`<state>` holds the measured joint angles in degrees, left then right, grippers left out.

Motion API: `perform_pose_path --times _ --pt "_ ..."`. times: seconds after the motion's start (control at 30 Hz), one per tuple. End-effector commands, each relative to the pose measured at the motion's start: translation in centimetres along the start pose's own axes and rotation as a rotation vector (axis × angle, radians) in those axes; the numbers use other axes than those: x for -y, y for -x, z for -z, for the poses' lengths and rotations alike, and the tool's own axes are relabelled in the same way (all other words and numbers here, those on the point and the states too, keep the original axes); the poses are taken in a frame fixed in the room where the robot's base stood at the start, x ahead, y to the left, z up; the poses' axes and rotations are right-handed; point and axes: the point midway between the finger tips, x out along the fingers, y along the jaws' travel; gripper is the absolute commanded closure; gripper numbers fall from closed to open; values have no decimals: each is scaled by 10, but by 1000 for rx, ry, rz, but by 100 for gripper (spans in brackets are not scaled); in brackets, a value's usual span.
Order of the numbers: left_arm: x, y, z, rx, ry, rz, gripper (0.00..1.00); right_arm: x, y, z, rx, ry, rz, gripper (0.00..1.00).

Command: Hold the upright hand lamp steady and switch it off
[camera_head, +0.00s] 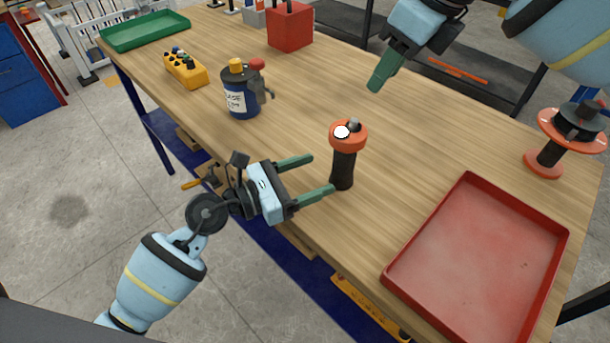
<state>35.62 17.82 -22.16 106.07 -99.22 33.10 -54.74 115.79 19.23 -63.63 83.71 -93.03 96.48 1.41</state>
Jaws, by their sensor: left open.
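The hand lamp (343,168) stands upright on the wooden table, with a black handle and an orange head. A bright white lens and a small grey knob show on top of its head. My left gripper (322,174) is open, just left of the handle, its green fingers pointing towards it. The far finger ends near the lamp's head and the near finger beside the handle's lower part; I cannot tell if either touches. My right gripper (379,84) is above the table behind the lamp, pointing down; its fingers overlap, so their opening is unclear.
A red tray (394,268) lies right of the lamp. A spool (545,158) stands at the right edge. A blue grease can (241,101), a yellow control box (185,70), a red box (290,30) and a green tray (143,31) are further back. The table behind the lamp is clear.

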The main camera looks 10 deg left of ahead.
Motion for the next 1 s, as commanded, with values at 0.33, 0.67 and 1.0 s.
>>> perform_pose_path --times 0.33,0.67,1.0 --pt "1 -50 -2 4 2 2 32 0 0 0 0 0 0 64" --pt "1 -70 -1 2 1 1 32 0 0 0 0 0 0 64" --pt "1 -70 -1 2 0 1 47 0 0 0 0 0 0 64"
